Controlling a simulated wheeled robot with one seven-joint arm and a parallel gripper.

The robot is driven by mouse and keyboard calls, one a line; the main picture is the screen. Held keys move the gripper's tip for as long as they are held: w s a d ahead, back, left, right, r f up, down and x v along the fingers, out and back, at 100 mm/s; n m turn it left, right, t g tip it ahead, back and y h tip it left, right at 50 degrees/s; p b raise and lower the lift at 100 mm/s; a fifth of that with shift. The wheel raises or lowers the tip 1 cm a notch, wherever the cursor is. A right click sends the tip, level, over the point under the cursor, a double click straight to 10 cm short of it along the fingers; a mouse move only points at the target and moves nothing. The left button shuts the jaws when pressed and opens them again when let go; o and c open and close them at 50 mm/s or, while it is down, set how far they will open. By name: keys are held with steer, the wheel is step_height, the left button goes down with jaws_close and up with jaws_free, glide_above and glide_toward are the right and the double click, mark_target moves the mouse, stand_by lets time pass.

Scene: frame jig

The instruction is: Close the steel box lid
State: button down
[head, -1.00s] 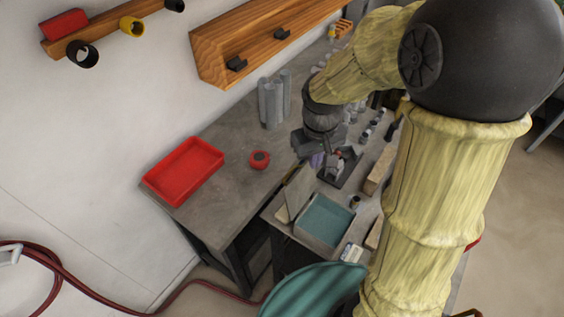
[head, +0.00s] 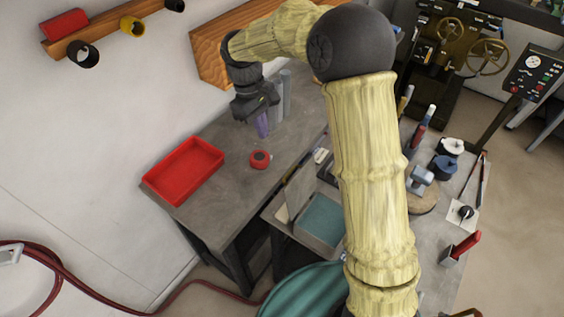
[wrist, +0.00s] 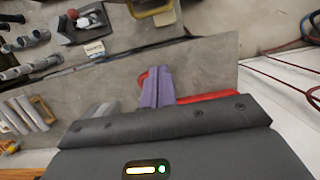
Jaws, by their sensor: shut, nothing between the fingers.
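The steel box (head: 342,238) has a teal inside and sits at the front of the workbench, partly behind my arm. Its grey-beige lid (head: 299,190) stands open, raised at the box's left side. My gripper (head: 262,127) is above the back of the bench, left of and behind the box, near the grey cylinders. Its purple fingers point down and are closed together, with nothing held. In the wrist view the closed fingers (wrist: 155,90) hang over the bench top. I cannot clearly make out the box in that view.
A red tray (head: 184,170) and a red round object (head: 260,159) lie on the left bench. Grey cylinders (head: 285,95) stand near the wall. A wooden shelf (head: 215,45) is above. A green seat (head: 303,290) stands in front of the box.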

mark_target(296, 186)
steer(key=shift+f, duration=0.1)
steer(key=s+d+f+p, duration=0.4)
steer(key=d+f, duration=0.1)
steer(key=f, duration=0.4)
steer(key=shift+f, duration=0.35)
steer(key=shift+a, duration=0.1)
steer(key=shift+r, duration=0.1)
